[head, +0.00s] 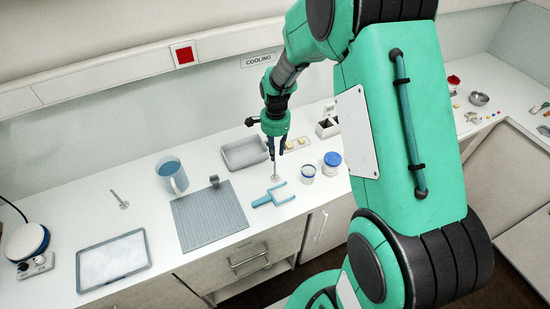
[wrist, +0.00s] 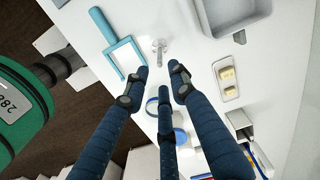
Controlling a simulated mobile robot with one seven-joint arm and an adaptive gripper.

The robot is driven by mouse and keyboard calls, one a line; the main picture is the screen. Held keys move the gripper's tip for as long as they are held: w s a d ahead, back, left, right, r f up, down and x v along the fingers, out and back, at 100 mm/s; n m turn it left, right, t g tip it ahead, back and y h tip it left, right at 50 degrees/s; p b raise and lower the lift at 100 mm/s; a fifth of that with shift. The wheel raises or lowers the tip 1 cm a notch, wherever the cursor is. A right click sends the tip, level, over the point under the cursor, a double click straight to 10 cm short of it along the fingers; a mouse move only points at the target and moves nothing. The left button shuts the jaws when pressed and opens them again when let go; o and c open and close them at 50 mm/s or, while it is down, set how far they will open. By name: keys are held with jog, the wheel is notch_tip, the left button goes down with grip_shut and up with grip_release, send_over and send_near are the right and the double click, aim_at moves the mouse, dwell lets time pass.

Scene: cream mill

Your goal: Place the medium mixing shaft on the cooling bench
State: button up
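A metal mixing shaft (head: 275,168) with a small bladed end stands or hangs at my gripper (head: 277,146) over the white bench (head: 145,222). In the wrist view the shaft (wrist: 159,47) shows just beyond my gripper (wrist: 160,71), between the lines of its fingertips. The fingers are spread apart and do not visibly touch it. A shorter-looking shaft (head: 120,200) is on the bench at the left, bladed end toward the front. I cannot tell which one is the medium size. A COOLING sign (head: 258,61) is on the wall above the bench.
A blue forked tool (head: 270,196) and jars (head: 308,174) (head: 332,163) are close to my gripper. A grey tray (head: 245,153) lies behind. A ribbed grey mat (head: 208,217), jug (head: 172,178) and framed tray (head: 113,260) are to the left. Bench space around the left shaft is clear.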

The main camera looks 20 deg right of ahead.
jog(key=shift+r, duration=2.5)
jog(key=s+a+r+n+t, duration=0.1)
jog(key=s+a+r+n, duration=0.3)
jog(key=r, duration=0.5)
jog(key=s+a+r+n+t, duration=0.1)
jog(key=s+r+n, duration=0.1)
jog(key=s+r, duration=0.55)
jog(key=s+a+r+n+t, duration=0.1)
jog(key=s+r+n, duration=0.3)
jog(key=s, duration=0.5)
jog(key=s+a+r+n+t, duration=0.2)
jog(key=s+a+r+n, duration=0.2)
jog(key=s+r, duration=0.3)
jog(key=shift+s+n+t, duration=0.3)
jog(key=shift+s+n, duration=0.1)
jog(key=shift+s, duration=0.6)
